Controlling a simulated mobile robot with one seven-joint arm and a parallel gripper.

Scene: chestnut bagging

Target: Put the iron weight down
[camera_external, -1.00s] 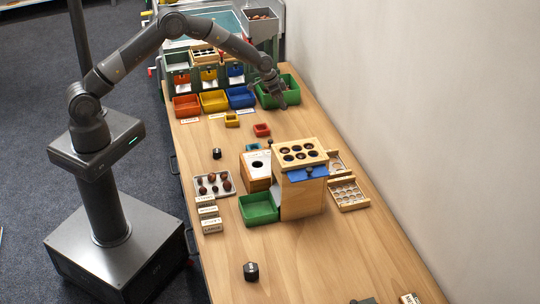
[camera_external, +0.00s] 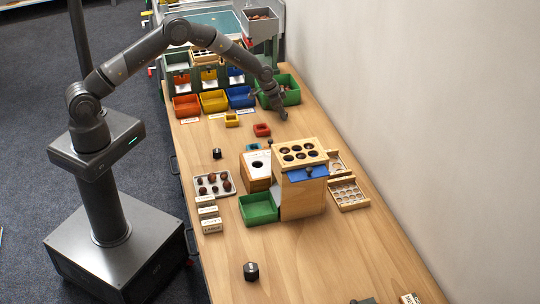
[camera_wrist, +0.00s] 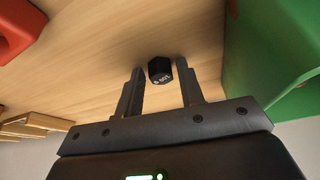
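A small black iron weight (camera_wrist: 160,70) with white lettering shows in the wrist view, over the wooden table top. My gripper (camera_wrist: 160,80) has its two fingers spread on either side of the weight. A gap shows between the weight and each finger. In the external view, my gripper (camera_external: 284,116) is low over the table (camera_external: 330,125), in front of the green bin (camera_external: 290,97). The weight cannot be made out there. Whether its underside fully rests on the table is hard to tell.
The green bin wall (camera_wrist: 265,50) is close on the right in the wrist view. A small red tray (camera_external: 262,130) lies to the left of my gripper. A wooden box with round holes (camera_external: 300,190) stands nearer the camera. Other black weights stand at the front (camera_external: 251,271) and left (camera_external: 217,153).

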